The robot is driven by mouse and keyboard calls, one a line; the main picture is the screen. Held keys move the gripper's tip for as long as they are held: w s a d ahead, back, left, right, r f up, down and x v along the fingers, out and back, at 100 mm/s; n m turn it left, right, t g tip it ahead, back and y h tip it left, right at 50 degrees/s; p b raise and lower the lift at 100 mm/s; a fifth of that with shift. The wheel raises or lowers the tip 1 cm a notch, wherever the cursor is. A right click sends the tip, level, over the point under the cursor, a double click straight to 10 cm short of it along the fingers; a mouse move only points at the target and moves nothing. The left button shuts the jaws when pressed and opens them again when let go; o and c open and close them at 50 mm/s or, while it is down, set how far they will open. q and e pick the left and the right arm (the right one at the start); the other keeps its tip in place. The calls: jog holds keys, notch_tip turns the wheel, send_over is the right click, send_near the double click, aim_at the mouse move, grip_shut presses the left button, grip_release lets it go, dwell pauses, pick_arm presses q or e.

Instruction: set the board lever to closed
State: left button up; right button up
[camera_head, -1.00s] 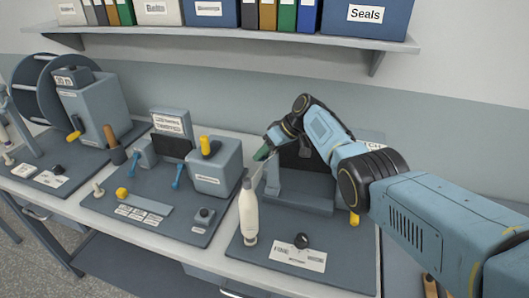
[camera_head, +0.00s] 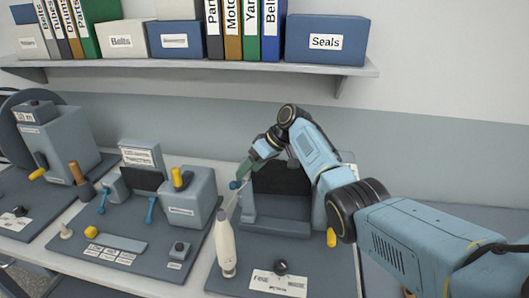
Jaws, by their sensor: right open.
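Which part is the board lever is not clear. The right-hand board (camera_head: 330,275) carries a dark upright panel (camera_head: 283,178) in a grey frame, a yellow knob (camera_head: 331,237) at its right, and a black knob (camera_head: 281,266) by a label. A white bottle-shaped piece (camera_head: 225,245) stands at its left, with a thin rod above it. Contact cannot be told. The middle board has a yellow handle (camera_head: 177,178) and blue levers (camera_head: 151,210). My left gripper is out of view.
A grey box (camera_head: 188,196) stands just left of the white piece. Further left is another machine (camera_head: 60,145) with a yellow handle. A shelf (camera_head: 200,65) with binders and a Seals box (camera_head: 325,42) hangs above. My right arm covers much of the right side.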

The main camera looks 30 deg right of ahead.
jog(key=v, duration=0.6)
jog(key=shift+d+r, duration=0.2)
jog(key=shift+r, duration=0.1)
jog(key=shift+s, duration=0.1)
